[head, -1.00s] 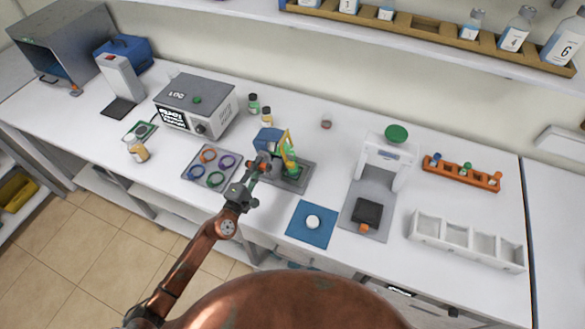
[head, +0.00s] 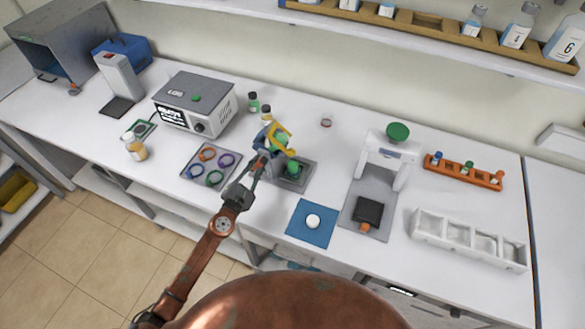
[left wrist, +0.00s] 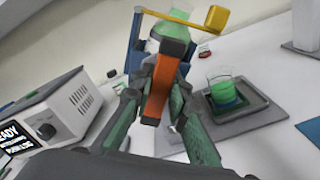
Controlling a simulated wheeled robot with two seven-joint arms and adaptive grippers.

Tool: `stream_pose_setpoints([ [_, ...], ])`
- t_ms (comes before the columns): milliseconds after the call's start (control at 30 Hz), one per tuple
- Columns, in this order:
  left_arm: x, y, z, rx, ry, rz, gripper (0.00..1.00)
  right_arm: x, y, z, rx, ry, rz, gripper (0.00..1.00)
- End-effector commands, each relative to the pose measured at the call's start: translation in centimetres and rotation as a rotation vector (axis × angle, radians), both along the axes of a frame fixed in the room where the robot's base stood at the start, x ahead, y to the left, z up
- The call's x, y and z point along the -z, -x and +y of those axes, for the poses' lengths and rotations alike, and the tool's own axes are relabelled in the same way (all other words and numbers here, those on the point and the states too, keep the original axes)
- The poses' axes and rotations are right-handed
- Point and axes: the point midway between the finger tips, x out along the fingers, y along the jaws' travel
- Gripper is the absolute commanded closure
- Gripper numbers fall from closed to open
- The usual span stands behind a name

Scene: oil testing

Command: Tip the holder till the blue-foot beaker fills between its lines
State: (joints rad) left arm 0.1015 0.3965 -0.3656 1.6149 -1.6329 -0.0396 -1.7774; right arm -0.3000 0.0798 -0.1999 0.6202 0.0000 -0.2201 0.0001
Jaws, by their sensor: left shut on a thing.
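My left gripper (head: 262,160) is shut on the orange handle of the holder (left wrist: 158,88). It holds the holder up just left of the beaker. The holder has a blue back (head: 262,136) and a yellow arm, and carries a flask of green liquid (left wrist: 172,35), which looks tilted. The blue-foot beaker (left wrist: 226,92) stands on a grey tray (left wrist: 262,108), with green liquid above its blue bottom. It also shows in the head view (head: 292,168). Its lines are too small to read against the liquid. No stream of liquid is clear. My right gripper is not in view.
A mat with coloured rings (head: 210,163) lies left of the tray. A grey boxed instrument (head: 195,102) and small bottles (head: 253,102) stand behind. A blue mat with a white disc (head: 312,222) and a white stand (head: 390,160) are to the right.

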Motion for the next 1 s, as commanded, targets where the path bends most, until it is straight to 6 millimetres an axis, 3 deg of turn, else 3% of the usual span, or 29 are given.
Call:
stream_pose_setpoints([
  [100,0.12,0.05,0.0,0.0,0.121,0.046,1.0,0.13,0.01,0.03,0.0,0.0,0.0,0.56],
  [533,0.07,0.05,-0.03,0.0,0.152,0.057,1.0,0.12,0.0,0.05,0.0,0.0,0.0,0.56],
  [800,0.06,0.07,-0.04,0.0,0.594,0.218,1.0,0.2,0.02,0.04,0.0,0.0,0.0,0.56],
  [1000,0.03,0.05,-0.01,0.0,0.631,0.231,1.0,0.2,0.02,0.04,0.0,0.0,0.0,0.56],
])
